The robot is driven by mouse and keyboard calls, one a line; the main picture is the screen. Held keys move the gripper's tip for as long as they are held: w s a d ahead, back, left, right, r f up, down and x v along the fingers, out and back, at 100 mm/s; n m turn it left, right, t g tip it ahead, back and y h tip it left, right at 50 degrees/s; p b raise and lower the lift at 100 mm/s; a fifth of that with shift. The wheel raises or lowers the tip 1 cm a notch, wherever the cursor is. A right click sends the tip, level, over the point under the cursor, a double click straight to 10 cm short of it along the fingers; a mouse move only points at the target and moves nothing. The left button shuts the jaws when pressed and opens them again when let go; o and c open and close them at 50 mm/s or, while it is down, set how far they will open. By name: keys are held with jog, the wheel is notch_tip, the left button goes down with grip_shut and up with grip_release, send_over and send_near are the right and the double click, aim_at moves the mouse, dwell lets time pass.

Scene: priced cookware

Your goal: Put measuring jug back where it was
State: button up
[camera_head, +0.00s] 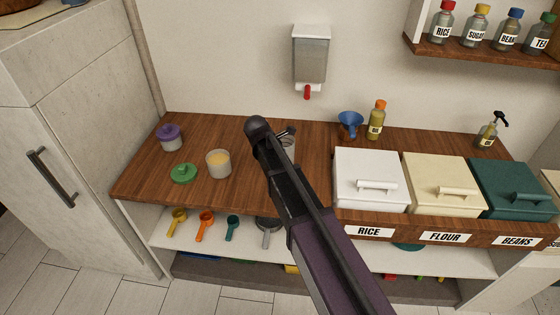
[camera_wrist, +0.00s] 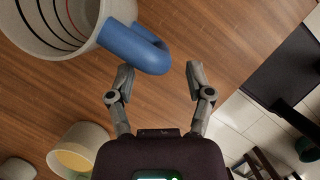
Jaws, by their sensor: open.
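The measuring jug shows large in the wrist view (camera_wrist: 52,28), a pale cup with red and dark marks inside and a blue handle (camera_wrist: 145,52). In the head view the jug (camera_head: 289,146) is mostly hidden behind my arm, on the wooden counter (camera_head: 240,128). My gripper (camera_wrist: 160,74) is open and empty, its two fingers apart near the handle's outer end. The handle lies close to the left fingertip; whether they touch I cannot tell. In the head view my gripper (camera_head: 286,133) is largely covered by my own arm.
A cup of yellow contents (camera_head: 218,164), a green lid (camera_head: 184,173) and a purple-lidded jar (camera_head: 170,137) stand left. A blue funnel (camera_head: 350,124) and orange-capped bottle (camera_head: 377,120) stand behind. Labelled bins, including rice (camera_head: 370,170), fill the right. A dispenser (camera_head: 310,55) hangs above.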

jog(key=p+v, duration=0.7)
jog(key=v, duration=0.1)
jog(key=shift+r, duration=0.1)
dwell(1.0)
jog(key=s+d+m+g+y, duration=0.1)
jog(key=s+d+m, duration=0.4)
jog(key=d+m, duration=0.3)
jog(key=s+d+f+m+g+y, duration=0.1)
jog(key=s+d+m, duration=0.5)
jog(key=d+m, duration=0.2)
jog(key=s+d+m+y, duration=0.1)
jog(key=s+d+m, duration=0.4)
jog(key=d+m, duration=0.4)
jog(key=shift+s+d+f+g+y, duration=0.2)
jog(key=shift+d+g+y, duration=0.2)
jog(key=shift+d, duration=0.55)
jog(key=shift+a, duration=0.1)
